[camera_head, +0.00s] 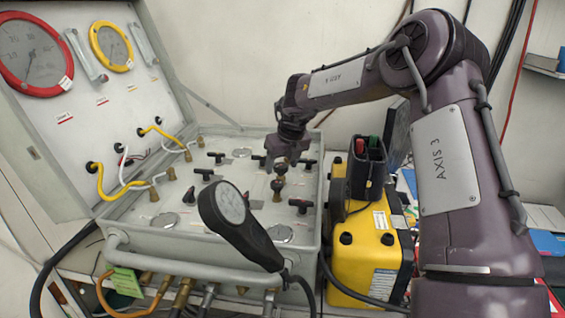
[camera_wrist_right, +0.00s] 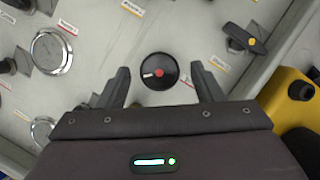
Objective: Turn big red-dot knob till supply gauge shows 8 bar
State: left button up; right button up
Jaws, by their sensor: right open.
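The round black knob with a red dot and a white mark pointing left shows in the right wrist view (camera_wrist_right: 159,71). My right gripper (camera_wrist_right: 160,68) is open, one finger on each side of the knob, with a gap visible on both sides. In the head view my right gripper (camera_head: 284,158) points down over the panel, above a dark knob on a brass stem (camera_head: 278,187). Gauges in the head view are a red-rimmed one (camera_head: 40,55), a yellow-rimmed one (camera_head: 110,46) and a black-cased one (camera_head: 231,203). I cannot tell which is the supply gauge or read them. My left gripper is out of view.
The grey panel case (camera_head: 250,252) carries several black T-handles, including one (camera_head: 301,205) near the right edge. Its lid stands open at left with hoses. A yellow case (camera_head: 362,262) stands at right. A black valve handle (camera_wrist_right: 243,39) is right of the knob.

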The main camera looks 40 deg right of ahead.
jog(key=c, duration=1)
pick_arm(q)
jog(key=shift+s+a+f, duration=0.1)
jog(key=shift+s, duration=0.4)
pick_arm(e)
jog(key=shift+o, duration=0.2)
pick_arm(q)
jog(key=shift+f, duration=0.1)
pick_arm(e)
jog(key=shift+m, duration=0.4)
jog(key=shift+w+a+m+h+b, duration=0.1)
jog(key=shift+m+h+b, duration=0.2)
jog(key=shift+m, duration=0.3)
jog(key=shift+m+g+h, duration=0.3)
jog(key=shift+m+h, duration=0.1)
jog(key=shift+m, duration=0.4)
jog(key=shift+a+r+m+g+h+p, duration=0.1)
jog(key=shift+m+g+h+p, duration=0.3)
jog(key=shift+m, duration=0.8)
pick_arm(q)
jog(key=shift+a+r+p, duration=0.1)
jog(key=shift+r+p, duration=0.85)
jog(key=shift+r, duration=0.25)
pick_arm(e)
jog(key=shift+w+m+g+h, duration=0.15)
jog(key=shift+m+g+h, duration=0.15)
jog(key=shift+m, duration=1.1)
jog(key=shift+a, duration=0.1)
